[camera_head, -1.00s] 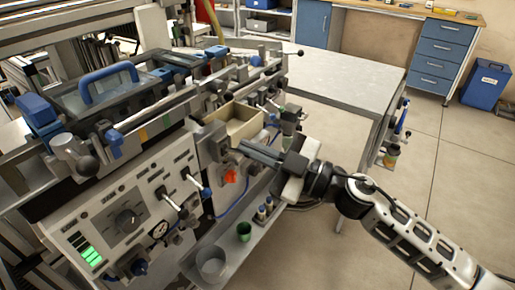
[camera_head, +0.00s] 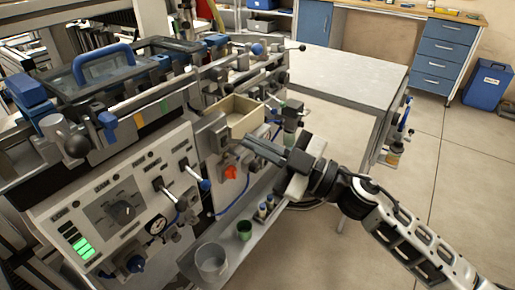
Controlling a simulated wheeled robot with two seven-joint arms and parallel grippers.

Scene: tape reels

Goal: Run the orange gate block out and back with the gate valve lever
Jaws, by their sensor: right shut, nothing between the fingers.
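The orange gate block (camera_head: 231,172) shows as a small orange piece on the front of the machine, below the beige open box. My right gripper (camera_head: 246,146) comes in from the right. Its dark fingers are shut with nothing between them, and their tips are close to the machine's front, above and slightly right of the orange piece. I cannot tell whether the tips touch anything. I cannot make out the gate valve lever for certain among the small fittings around the fingertips. My left gripper is not in view.
The beige box (camera_head: 234,107) sits just behind my fingertips. A control panel (camera_head: 115,205) with blue-tipped levers is at left. A lower shelf holds a clear cup (camera_head: 211,262) and a green cup (camera_head: 244,230).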

